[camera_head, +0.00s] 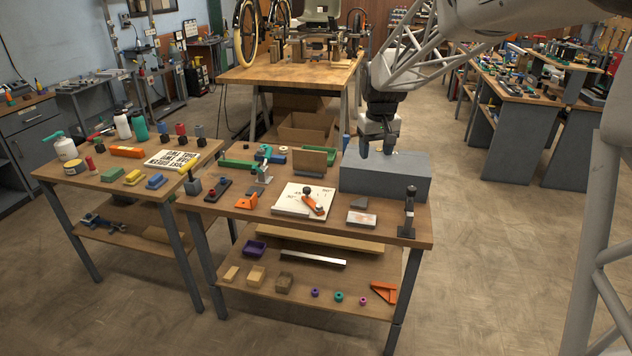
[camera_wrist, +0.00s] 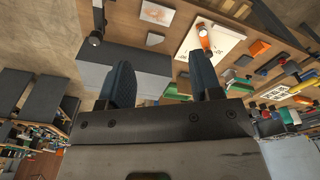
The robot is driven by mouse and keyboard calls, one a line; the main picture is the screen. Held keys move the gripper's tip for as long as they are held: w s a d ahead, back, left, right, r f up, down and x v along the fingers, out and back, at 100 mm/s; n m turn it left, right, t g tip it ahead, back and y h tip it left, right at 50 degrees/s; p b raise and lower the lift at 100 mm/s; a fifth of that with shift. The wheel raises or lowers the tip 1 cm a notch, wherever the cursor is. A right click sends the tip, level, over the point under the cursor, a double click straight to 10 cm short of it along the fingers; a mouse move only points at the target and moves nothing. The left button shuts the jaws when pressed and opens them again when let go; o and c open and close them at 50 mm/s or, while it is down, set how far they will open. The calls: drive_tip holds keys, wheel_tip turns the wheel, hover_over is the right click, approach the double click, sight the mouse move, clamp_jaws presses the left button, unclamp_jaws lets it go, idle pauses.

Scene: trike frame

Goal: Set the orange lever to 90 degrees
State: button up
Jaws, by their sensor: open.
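The orange lever (camera_head: 313,204) is mounted on a white board (camera_head: 286,206) with printed angle marks, on the near workbench. A dark round knob sits at its upper left end. The lever's exact angle is too small to read. In the wrist view the lever (camera_wrist: 204,37) and the white board (camera_wrist: 226,41) show at the top, beyond the fingers. My gripper (camera_head: 376,152) is above the grey block (camera_head: 392,178), behind and to the right of the lever. My gripper (camera_wrist: 163,84) shows two dark fingers apart with nothing between them.
The grey block stands at the bench's back right. A dark upright clamp (camera_head: 409,212) stands at the right edge. A small orange part (camera_head: 247,201) lies left of the board. A lower shelf holds several parts.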

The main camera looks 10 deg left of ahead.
drive_tip(key=w+a+f+n, duration=0.2)
drive_tip(key=w+a+f, duration=0.6)
drive_tip(key=w+a, duration=0.3)
drive_tip(key=n+g, duration=0.1)
hover_over(307, 188)
wheel_tip(307, 188, down, 11)
drive_tip(key=shift+r, duration=0.1)
drive_tip(key=shift+f, duration=3.95)
clamp_jaws()
